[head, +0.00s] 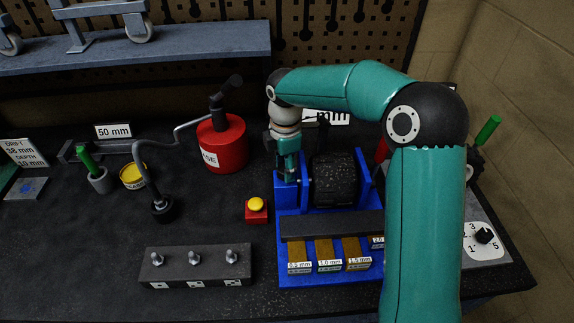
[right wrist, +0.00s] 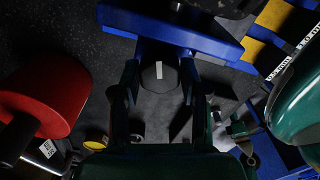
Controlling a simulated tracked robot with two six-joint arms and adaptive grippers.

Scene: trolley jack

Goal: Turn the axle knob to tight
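A dark round knob with a white line mark (right wrist: 158,75), which looks like the axle knob, shows in the right wrist view at the side of the blue stand (right wrist: 185,28). My right gripper (right wrist: 159,88) is open, with one finger on each side of the knob and what look like small gaps. In the head view my right gripper (head: 286,177) points down at the left side of the blue stand (head: 283,258) and hides the knob. A black ribbed wheel (head: 335,180) sits between the stand's uprights. My left gripper is not in view.
A red oil can (head: 222,143) stands left of my right gripper. A yellow button on a red box (head: 256,205) is close to the stand. A grey block with several bolts (head: 195,266) lies in front. A black dial knob (head: 484,236) is at the right.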

